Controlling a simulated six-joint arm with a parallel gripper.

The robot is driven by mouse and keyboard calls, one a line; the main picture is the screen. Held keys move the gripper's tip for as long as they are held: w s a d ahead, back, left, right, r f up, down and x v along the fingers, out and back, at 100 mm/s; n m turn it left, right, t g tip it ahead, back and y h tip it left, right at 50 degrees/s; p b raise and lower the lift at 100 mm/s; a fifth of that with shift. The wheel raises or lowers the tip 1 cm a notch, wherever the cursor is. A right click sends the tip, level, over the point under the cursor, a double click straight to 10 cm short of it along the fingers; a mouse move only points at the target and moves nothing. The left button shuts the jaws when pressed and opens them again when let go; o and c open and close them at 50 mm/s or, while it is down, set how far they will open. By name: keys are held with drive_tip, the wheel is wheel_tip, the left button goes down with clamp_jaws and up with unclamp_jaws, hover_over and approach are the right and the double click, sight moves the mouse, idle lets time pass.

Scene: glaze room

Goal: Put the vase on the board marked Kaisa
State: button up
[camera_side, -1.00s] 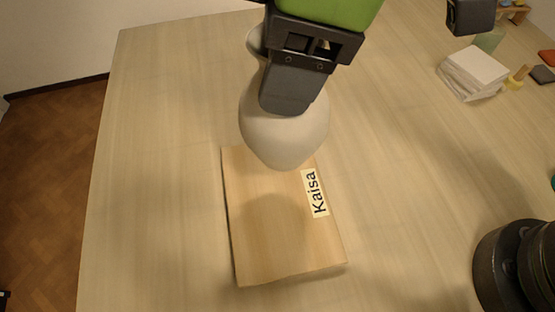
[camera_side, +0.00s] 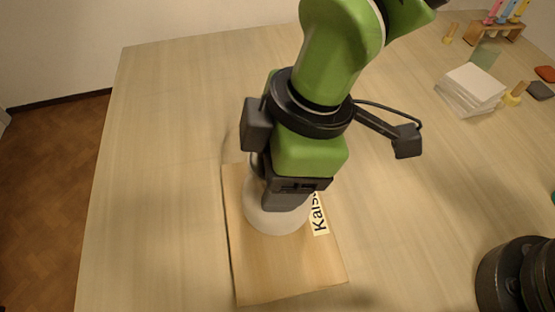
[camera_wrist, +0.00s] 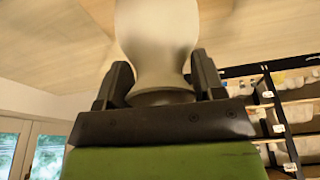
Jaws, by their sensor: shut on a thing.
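The pale white vase (camera_side: 268,222) is upright over the middle of the wooden board (camera_side: 285,270). Its base looks to be at or very near the board's surface; I cannot tell whether it touches. The board's Kaisa label (camera_side: 320,222) is partly hidden by my gripper and the vase. My gripper (camera_side: 284,204) points down, shut on the vase and hiding its upper part. In the wrist view the vase (camera_wrist: 155,35) shows between the two fingers, its neck and rim close to the gripper's body.
A stack of white tiles (camera_side: 470,88) lies at the right, with a small wooden-handled tool (camera_side: 515,93) beside it. A wooden rack (camera_side: 495,30) with coloured items stands at the back right. The table (camera_side: 160,170) left of the board is clear.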

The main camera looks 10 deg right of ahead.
drive_tip(key=o, duration=1.6)
drive_tip(key=shift+f, duration=0.1)
drive_tip(key=v, duration=1.1)
drive_tip(key=shift+r, duration=0.3)
drive_tip(key=shift+d+r, duration=0.2)
drive_tip(key=shift+r, duration=0.15)
